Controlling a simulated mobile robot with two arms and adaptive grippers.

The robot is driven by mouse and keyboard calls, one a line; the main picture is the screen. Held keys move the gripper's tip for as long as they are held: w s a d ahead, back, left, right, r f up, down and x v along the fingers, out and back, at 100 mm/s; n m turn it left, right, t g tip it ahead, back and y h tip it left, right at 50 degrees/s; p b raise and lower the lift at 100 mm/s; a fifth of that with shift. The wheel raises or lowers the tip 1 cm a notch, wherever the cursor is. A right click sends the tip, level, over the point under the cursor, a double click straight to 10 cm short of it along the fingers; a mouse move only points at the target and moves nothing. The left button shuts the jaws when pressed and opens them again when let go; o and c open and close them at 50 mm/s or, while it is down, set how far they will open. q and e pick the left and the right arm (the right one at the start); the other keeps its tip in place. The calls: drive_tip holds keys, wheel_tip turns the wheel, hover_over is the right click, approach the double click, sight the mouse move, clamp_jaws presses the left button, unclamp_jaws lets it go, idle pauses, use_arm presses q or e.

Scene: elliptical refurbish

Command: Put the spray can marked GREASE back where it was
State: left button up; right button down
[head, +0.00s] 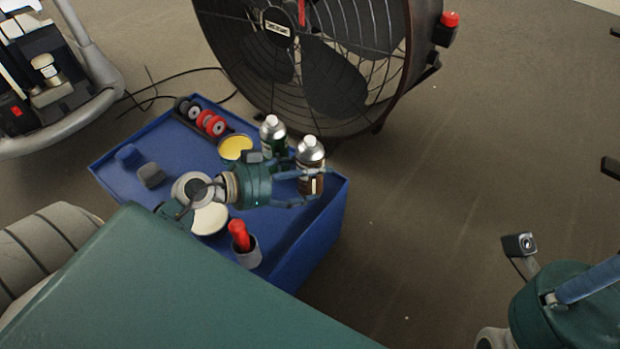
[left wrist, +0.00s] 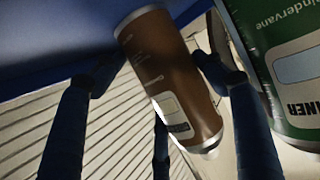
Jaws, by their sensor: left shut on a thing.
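A brown spray can with a silver top (head: 311,152) is at the right corner of the blue trolley top. Its brown side and pale label fill the middle of the left wrist view (left wrist: 165,70); I cannot read the word GREASE on it. My left gripper (head: 314,186) is shut on this can, its blue fingers on both sides. I cannot tell whether the can's base touches the trolley. A green can (head: 271,134) stands just to its left, apart from it; its label ends in "NNER" in the left wrist view (left wrist: 285,70). My right gripper (head: 580,285) shows only partly at bottom right.
The blue trolley top (head: 185,150) also holds a yellow-filled tin (head: 236,147), a pale-filled tin (head: 210,220), red and grey discs (head: 208,122), and a cup with a red-handled tool (head: 240,238). A large fan (head: 320,60) stands close behind.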

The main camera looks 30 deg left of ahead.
use_arm(q)
drive_tip(key=shift+r, duration=0.1)
drive_tip(key=o, duration=1)
